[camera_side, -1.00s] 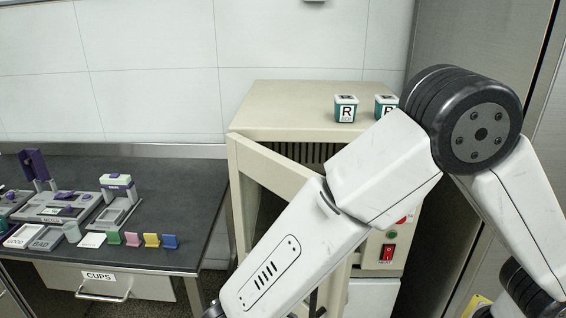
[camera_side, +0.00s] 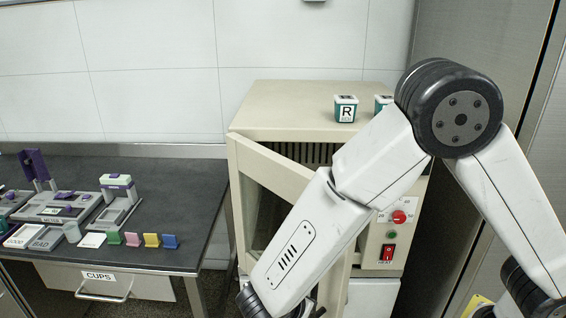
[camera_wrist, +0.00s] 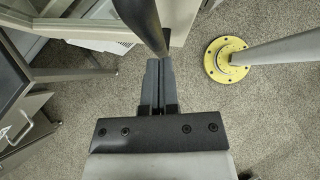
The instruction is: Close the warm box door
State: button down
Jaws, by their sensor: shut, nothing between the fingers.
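The warm box (camera_side: 300,105) is a cream cabinet in the middle of the side view. Its door (camera_side: 270,168) stands open, swung out from the left edge toward the camera, with a dark gap behind its top. My arm crosses in front of the door and hides much of it. My gripper (camera_wrist: 158,64) shows in the wrist view, its dark fingers together and empty. A dark bar (camera_wrist: 143,22), which looks like the door handle, is right by the fingertips; I cannot tell whether they touch. A cream panel edge (camera_wrist: 95,30) lies beyond. The fingers are hidden in the side view.
Two R-marked containers (camera_side: 346,108) sit on top of the box. A red switch (camera_side: 387,252) is on its right panel. A dark bench (camera_side: 190,185) with devices and coloured cards stands left. A yellow round foot (camera_wrist: 227,60) with a pole stands on the floor at right in the wrist view.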

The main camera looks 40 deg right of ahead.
jog(key=shift+d, duration=0.2)
jog(key=shift+s+d, duration=0.15)
jog(key=shift+d, duration=0.4)
jog(key=w+d, duration=0.2)
jog(key=d, duration=1.1)
jog(key=w+d, duration=0.3)
jog(key=d, duration=1.1)
jog(key=shift+w, duration=0.35)
jog(key=shift+s+a, duration=0.1)
jog(key=s+a+r, duration=0.6)
jog(key=s+r, duration=0.1)
jog(key=s, duration=0.2)
